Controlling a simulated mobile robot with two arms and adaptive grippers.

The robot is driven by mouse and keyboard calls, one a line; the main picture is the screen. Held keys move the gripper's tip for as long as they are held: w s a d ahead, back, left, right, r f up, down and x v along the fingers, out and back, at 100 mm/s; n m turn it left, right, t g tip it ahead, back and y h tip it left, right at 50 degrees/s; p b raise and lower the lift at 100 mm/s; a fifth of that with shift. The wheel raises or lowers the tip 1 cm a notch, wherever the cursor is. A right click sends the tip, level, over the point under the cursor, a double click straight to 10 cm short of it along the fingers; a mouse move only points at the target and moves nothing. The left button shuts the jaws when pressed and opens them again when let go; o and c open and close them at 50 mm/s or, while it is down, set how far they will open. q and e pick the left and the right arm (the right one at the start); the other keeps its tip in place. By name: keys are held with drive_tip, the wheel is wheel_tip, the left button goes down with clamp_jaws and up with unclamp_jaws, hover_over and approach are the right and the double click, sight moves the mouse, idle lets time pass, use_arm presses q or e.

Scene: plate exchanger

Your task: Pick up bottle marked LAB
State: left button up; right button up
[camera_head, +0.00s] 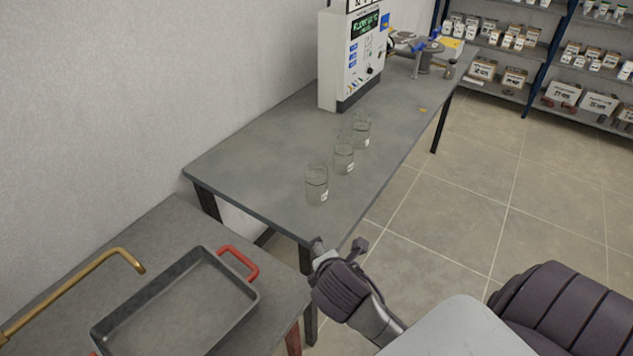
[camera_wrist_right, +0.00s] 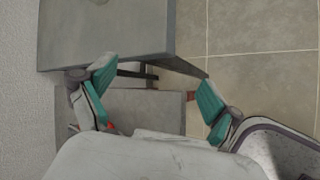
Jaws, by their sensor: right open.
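Three clear glass bottles with small white labels stand upright in a row on the grey table (camera_head: 250,150): a near one (camera_head: 317,187), a middle one (camera_head: 344,157) and a far one (camera_head: 361,131). The label print is too small to read, so I cannot tell which is marked LAB. My right gripper (camera_head: 339,245) is at the table's near corner, apart from the bottles and closer to the near one. In the right wrist view the gripper (camera_wrist_right: 156,73) is open and empty, its green-padded fingers spread; no bottle shows there. My left gripper is not in view.
A white machine (camera_head: 350,60) stands on the table behind the bottles. A grey tray (camera_head: 175,310) with red handles lies on a lower table at left, beside a brass pipe (camera_head: 75,285). Shelves with boxes (camera_head: 565,92) stand far right. The tiled floor (camera_head: 540,200) is clear.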

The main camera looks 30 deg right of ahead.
sight(318, 188)
drive_tip(key=w+d+r+n+t+h, duration=0.35)
drive_tip(key=w+r+n, duration=0.35)
drive_tip(key=w+n, duration=0.3)
drive_tip(key=shift+n, duration=0.8)
drive_tip(key=x, duration=0.7)
drive_tip(key=shift+w+d+f, duration=0.15)
drive_tip(key=shift+d, duration=0.15)
drive_tip(key=x, duration=0.5)
drive_tip(key=shift+w, duration=0.5)
drive_tip(key=c, duration=1.2)
drive_tip(key=shift+c, duration=0.2)
